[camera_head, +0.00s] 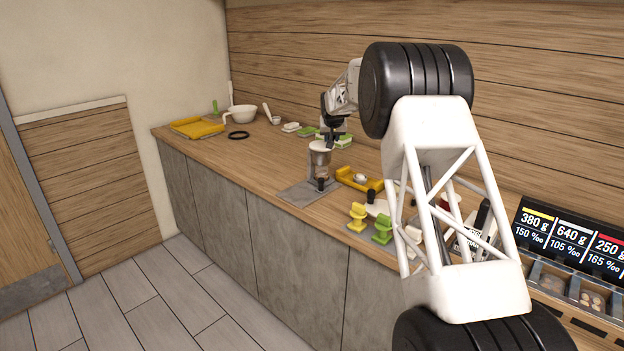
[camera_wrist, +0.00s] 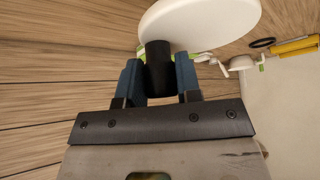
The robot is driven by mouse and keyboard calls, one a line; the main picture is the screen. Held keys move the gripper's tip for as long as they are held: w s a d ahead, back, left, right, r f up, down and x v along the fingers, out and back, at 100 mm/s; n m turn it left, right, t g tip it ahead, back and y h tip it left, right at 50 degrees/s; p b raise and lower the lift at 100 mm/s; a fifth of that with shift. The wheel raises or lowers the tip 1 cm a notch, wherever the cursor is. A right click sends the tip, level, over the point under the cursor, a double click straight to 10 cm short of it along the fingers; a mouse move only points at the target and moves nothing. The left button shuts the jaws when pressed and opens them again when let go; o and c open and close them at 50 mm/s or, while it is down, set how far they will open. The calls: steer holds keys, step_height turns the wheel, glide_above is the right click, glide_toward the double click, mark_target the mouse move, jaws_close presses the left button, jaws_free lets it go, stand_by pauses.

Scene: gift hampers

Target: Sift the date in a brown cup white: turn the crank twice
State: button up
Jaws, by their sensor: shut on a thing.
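My gripper (camera_wrist: 158,78) is shut on a black upright knob (camera_wrist: 157,58), one blue finger on each side. Above the knob in the wrist view is a large white round piece (camera_wrist: 205,22); I cannot tell whether the two are joined. In the head view my gripper (camera_head: 330,138) is over a pale sifter-like device (camera_head: 320,158) on the counter. A black part (camera_head: 321,184) shows low at its front. A brownish cup-like part shows around its middle, but it is too small to tell what is inside.
A grey mat (camera_head: 297,192) lies under the device. A yellow tray (camera_head: 362,180) stands to its right, with yellow (camera_head: 357,217) and green (camera_head: 382,230) stands nearer the front edge.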

steer(key=shift+s+a, duration=0.1)
steer(key=shift+a, duration=0.05)
steer(key=shift+o, duration=0.6)
steer(key=shift+s+a, duration=0.15)
steer(key=shift+s, duration=0.3)
steer(key=shift+o, duration=1.1)
steer(key=shift+s+a, duration=0.3)
steer(key=shift+s, duration=0.15)
steer(key=shift+a, duration=0.1)
steer(key=shift+o, duration=1.2)
steer(key=shift+s+a, duration=0.3)
steer(key=shift+a, duration=0.05)
